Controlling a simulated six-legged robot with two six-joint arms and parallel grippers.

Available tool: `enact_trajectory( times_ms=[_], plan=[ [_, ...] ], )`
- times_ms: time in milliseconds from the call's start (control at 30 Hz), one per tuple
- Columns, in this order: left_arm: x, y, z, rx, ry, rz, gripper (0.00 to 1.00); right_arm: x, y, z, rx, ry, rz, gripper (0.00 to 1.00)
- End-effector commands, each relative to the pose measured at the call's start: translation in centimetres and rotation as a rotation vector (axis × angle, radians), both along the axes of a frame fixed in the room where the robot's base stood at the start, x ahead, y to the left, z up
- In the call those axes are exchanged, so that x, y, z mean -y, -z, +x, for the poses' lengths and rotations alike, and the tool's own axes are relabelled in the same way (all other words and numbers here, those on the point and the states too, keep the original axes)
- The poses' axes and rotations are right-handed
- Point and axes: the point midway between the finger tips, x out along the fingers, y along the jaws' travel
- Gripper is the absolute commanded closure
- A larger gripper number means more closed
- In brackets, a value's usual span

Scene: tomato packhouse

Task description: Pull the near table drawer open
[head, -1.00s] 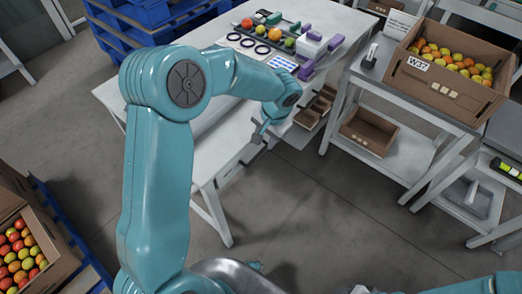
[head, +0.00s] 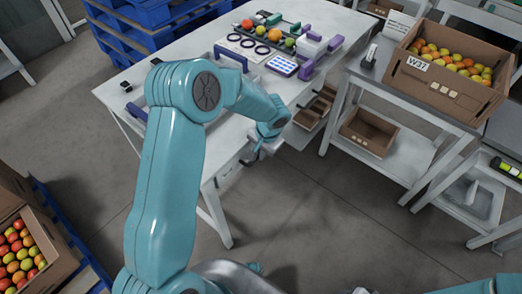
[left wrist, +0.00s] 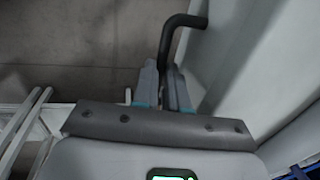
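The near table drawer (head: 229,173) has a pale front under the near edge of the white table (head: 186,68). I cannot tell how far out it stands. Its dark bent bar handle (left wrist: 184,20) shows in the left wrist view, beside a pale panel. My left gripper (left wrist: 164,82) has the bar between its fingers, with little or no gap, and looks shut on it. In the head view my left gripper (head: 264,150) is small at the table's near side, and my arm hides part of the table. My right gripper is out of view.
Tomatoes, dark rings and purple blocks lie on the table's far part. A side table (head: 421,99) with a tomato box (head: 440,92) stands to the right. Blue pallets (head: 160,20) are behind. A tomato crate (head: 50,264) is at lower left. The floor in front is clear.

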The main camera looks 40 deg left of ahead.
Motion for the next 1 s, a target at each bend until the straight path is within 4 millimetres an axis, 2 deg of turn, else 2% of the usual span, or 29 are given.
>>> enact_trajectory(
  times_ms=[267, 467, 567, 800, 1000],
  plan=[
    [0.5, 0.1, 0.0, 0.0, 0.001, 0.0, 1.0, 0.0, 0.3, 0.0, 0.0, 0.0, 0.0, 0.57],
    [3.0, 0.4, -0.2, 0.001, 0.004, 0.0, 1.0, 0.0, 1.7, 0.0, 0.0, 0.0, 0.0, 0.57],
    [5.2, 0.4, -0.3, 0.003, 0.007, 0.0, 1.0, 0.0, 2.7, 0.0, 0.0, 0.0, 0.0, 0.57],
    [11.7, 0.4, -0.8, 0.003, 0.009, 0.0, 1.0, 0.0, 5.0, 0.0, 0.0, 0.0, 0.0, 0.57],
    [17.0, 0.3, -1.3, 0.003, 0.007, -0.001, 1.0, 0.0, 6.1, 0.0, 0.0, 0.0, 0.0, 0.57]
  ],
)
